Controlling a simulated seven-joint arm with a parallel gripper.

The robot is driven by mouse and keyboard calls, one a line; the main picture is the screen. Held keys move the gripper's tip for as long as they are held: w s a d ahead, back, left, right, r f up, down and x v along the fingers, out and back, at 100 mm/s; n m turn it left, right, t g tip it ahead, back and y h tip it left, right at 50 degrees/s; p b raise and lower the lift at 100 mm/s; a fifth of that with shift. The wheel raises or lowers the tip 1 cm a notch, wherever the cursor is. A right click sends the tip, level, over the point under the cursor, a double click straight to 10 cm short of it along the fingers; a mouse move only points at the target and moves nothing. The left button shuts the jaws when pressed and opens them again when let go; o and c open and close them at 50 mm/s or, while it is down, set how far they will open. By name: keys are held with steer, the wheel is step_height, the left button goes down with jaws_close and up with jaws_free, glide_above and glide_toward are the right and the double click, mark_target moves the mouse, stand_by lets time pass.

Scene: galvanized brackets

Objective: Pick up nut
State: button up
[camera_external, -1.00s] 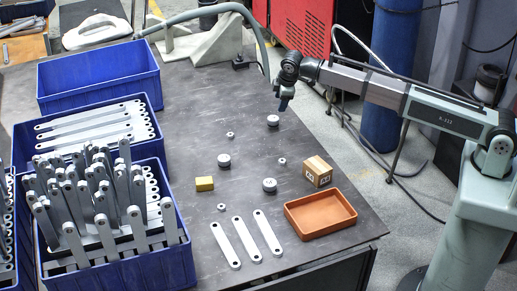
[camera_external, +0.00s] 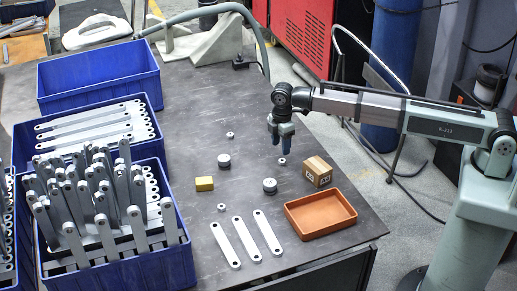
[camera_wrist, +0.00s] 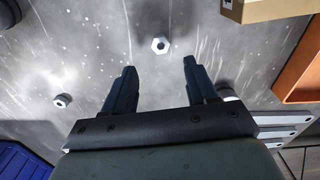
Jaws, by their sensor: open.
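Several small silver hex nuts lie on the dark table. One nut (camera_external: 282,161) is just below my gripper (camera_external: 280,149) in the external view. In the wrist view a nut (camera_wrist: 160,45) appears ahead of the fingertips, centred between them. My gripper (camera_wrist: 159,64) is open and empty, fingers pointing down, above the table. A second nut (camera_wrist: 63,100) lies left of the fingers in the wrist view. In the external view other nuts lie at the upper middle (camera_external: 230,134) and lower middle (camera_external: 221,207).
Flat brackets (camera_external: 243,240) lie in front. Blue bins (camera_external: 100,72) fill the left side.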

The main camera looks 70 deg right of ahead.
mark_target(282, 162)
steer(key=shift+s+d+f, duration=0.1)
steer(key=shift+s+f, duration=0.05)
steer(key=shift+f, duration=1.4)
steer(key=shift+s+d+f, duration=0.1)
steer(key=shift+s+f, duration=0.05)
steer(key=shift+f, duration=1.4)
jaws_close()
steer(key=shift+r, duration=0.1)
